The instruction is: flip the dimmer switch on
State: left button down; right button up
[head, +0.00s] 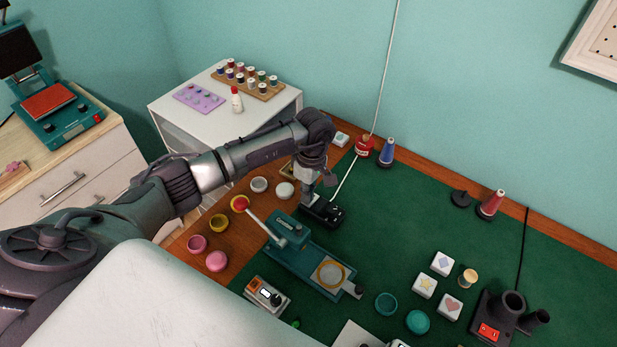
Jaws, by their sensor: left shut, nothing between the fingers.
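A small black box (328,212) with light marks on top lies on the green mat, at the end of a white cord; it looks like the dimmer switch. My left gripper (308,199) reaches in from the left and points down at the box's left end. It is shut with nothing between its fingers. It covers part of the box, and I cannot tell whether the tips touch it. The position of the switch's control is too small to tell. My right gripper is not in view.
A teal press (303,257) with a red-tipped lever stands just in front of the box. Pink and yellow round pots (216,261) lie to the left.

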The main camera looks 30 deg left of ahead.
pick_arm(q)
jog(key=shift+f, duration=0.45)
jog(key=shift+s+f+b, duration=0.1)
jog(key=shift+f+b, duration=0.15)
jog(key=shift+b, duration=0.05)
jog(key=shift+t, duration=0.3)
jog(key=shift+w+r+b, duration=0.3)
jog(key=shift+w+b, duration=0.3)
jog(key=shift+w, duration=0.15)
